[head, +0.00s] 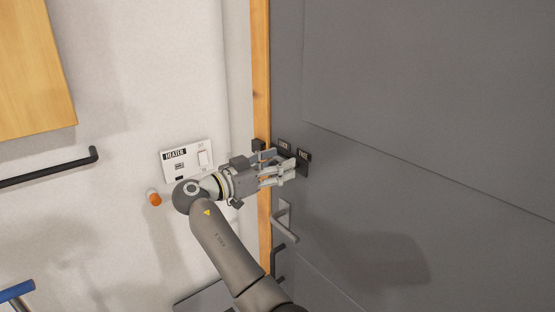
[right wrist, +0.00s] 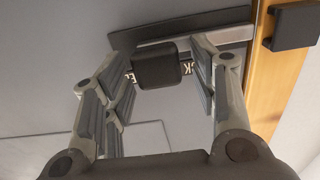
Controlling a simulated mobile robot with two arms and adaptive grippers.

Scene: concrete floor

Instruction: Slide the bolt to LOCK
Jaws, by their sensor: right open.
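The sliding bolt is on the grey door (head: 420,90), beside small LOCK (head: 285,145) and FREE (head: 304,155) labels. In the right wrist view, its silver bar (right wrist: 225,35) lies along a dark backplate (right wrist: 170,27). Its black knob (right wrist: 157,65) partly covers the labels. A black keeper block (right wrist: 292,25) is on the wooden frame; the bar's visible end stops short of it. My right gripper (head: 290,168) is open at the bolt, its fingers (right wrist: 160,75) on either side of the knob. Finger contact with the knob cannot be told. My left gripper is not in view.
A door handle (head: 284,220) sits just below my right gripper. A white heater switch panel (head: 188,160) and an orange knob (head: 154,199) are on the wall to the left. A black rail (head: 50,168) is further left. The upper door surface is clear.

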